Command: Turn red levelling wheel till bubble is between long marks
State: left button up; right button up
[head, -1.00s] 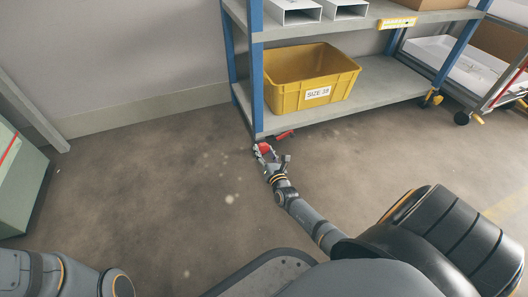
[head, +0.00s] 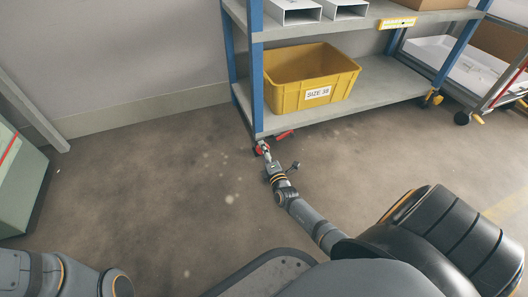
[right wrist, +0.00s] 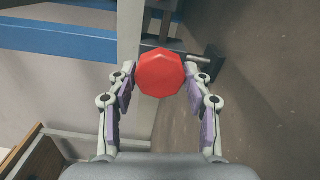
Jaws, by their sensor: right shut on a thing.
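The red levelling wheel (head: 261,150) sits low at the foot of the shelf's front blue post. My right gripper (head: 265,153) is at it. In the right wrist view the wheel is a red, many-sided disc (right wrist: 160,74), with one finger on each side; the gripper (right wrist: 165,85) is shut on it. A small yellow strip with a pale window (head: 397,22), which looks like the level, is on the shelf's upper front edge. Its bubble and marks are too small to read. My left gripper is out of view; only part of that arm shows.
A red lever (head: 284,135) juts out beside the wheel, under the lower shelf (head: 385,95). A yellow bin marked SIZE 38 (head: 285,97) stands on that shelf. A wheeled cart (head: 462,117) is at right, a green cabinet (head: 20,185) at left. Floor between is clear.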

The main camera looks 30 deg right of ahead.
jog(key=m, duration=0.4)
jog(key=shift+m, duration=2.3)
jog(key=o, duration=1.1)
jog(key=shift+o, duration=0.2)
jog(key=shift+s, duration=0.1)
jog(key=v, duration=1.2)
jog(key=shift+r, duration=0.1)
